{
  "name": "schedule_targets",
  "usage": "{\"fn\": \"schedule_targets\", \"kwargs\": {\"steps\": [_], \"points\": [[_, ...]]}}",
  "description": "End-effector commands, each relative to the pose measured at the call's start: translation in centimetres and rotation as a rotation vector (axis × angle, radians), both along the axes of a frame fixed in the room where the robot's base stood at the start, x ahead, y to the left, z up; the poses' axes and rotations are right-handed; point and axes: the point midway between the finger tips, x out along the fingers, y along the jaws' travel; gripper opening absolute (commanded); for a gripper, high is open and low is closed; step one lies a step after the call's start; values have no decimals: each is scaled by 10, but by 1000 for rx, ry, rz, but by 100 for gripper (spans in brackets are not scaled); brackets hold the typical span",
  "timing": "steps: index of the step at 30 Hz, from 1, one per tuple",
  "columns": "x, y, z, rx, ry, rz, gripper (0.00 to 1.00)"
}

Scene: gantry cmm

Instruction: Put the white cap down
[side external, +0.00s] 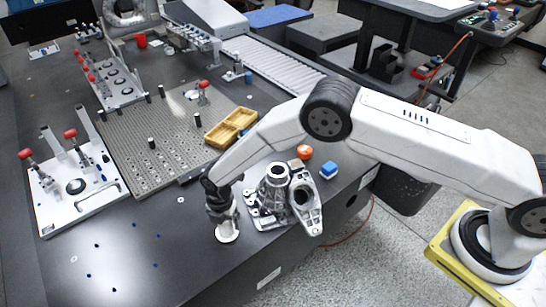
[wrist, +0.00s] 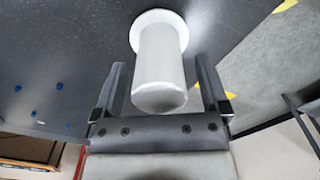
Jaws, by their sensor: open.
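The white cap (wrist: 160,65) stands on the dark table top between the two fingers of my gripper (wrist: 162,85) in the wrist view. It has a round flange at its far end, on the table, and a cylinder body toward the camera. Gaps show between the cap and both fingers, so my gripper is open around it. In the side view the cap's white flange (side external: 228,236) rests on the table below my gripper (side external: 222,212). The gripper hides most of the cap's body there.
A grey metal casting (side external: 277,185) stands close to the right of my gripper. An orange cap (side external: 304,152) and a blue-and-white block (side external: 328,169) lie beyond it. A yellow tray (side external: 231,127) and a clamp plate (side external: 75,187) are farther off. The front-left table is mostly clear, with small blue dots.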

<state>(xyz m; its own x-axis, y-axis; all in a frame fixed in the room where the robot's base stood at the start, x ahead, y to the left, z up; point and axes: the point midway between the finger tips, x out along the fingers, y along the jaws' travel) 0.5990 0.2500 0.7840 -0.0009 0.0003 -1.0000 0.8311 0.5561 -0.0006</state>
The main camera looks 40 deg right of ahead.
Motion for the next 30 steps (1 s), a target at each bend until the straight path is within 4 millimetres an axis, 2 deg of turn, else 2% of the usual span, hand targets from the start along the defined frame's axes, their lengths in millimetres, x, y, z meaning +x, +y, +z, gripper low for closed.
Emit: {"fn": "schedule_targets", "kwargs": {"steps": [8, 24, 30], "points": [[1, 0, 27, 1, -3, 0, 95], [1, 0, 101, 0, -1, -1, 95], [0, 0, 115, 0, -1, -1, 95]]}}
